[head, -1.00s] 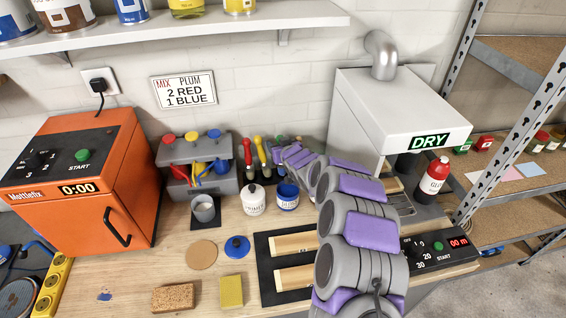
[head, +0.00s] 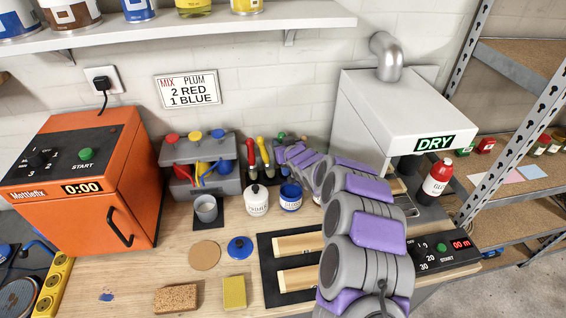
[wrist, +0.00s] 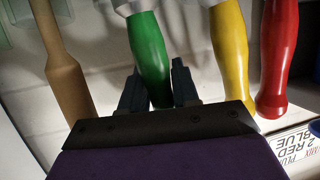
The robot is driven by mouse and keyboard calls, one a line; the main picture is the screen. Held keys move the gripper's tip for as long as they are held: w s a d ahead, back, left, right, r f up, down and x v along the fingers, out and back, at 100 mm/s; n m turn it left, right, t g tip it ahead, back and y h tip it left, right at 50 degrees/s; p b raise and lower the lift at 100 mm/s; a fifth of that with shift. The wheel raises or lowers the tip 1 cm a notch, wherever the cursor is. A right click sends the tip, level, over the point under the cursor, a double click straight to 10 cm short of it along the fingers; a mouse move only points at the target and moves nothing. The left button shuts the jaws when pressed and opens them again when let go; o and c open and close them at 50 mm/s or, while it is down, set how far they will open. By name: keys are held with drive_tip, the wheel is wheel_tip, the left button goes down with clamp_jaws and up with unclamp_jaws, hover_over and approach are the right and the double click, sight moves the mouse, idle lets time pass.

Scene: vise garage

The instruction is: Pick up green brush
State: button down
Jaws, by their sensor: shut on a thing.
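The green brush (wrist: 148,52) shows in the wrist view as a green handle between the two dark fingers of my gripper (wrist: 157,88). My gripper is shut on this handle. In the head view only a small green part of the brush (head: 281,135) shows at the rack by the back wall; my arm's end covers most of it. The yellow-handled brush (wrist: 231,50) and the red-handled brush (wrist: 277,62) hang to its right in the wrist view. The brush's lower part is hidden.
A wooden handle (wrist: 68,72) is left of the green one in the wrist view. A white pot (head: 256,202) and a blue can (head: 291,197) stand before the rack. The grey dryer (head: 395,115) is close on the right, the orange mixer (head: 80,180) far left.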

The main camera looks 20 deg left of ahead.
drive_tip(key=shift+d+f, duration=0.15)
drive_tip(key=shift+d, duration=0.6)
drive_tip(key=shift+s+a+r+p, duration=0.1)
drive_tip(key=shift+a+r+p, duration=0.2)
drive_tip(key=shift+r, duration=0.15)
drive_tip(key=r+p, duration=0.1)
drive_tip(key=r, duration=0.2)
drive_tip(key=r+p, duration=0.1)
drive_tip(key=r, duration=0.2)
drive_tip(key=shift+d+r, duration=0.2)
drive_tip(key=shift+r, duration=0.15)
drive_tip(key=s+d, duration=0.5)
drive_tip(key=s, duration=0.3)
drive_tip(key=s+d, duration=0.5)
drive_tip(key=s, duration=0.3)
drive_tip(key=shift+s+f+p, duration=0.15)
drive_tip(key=shift+s+p, duration=0.2)
drive_tip(key=shift+s, duration=0.05)
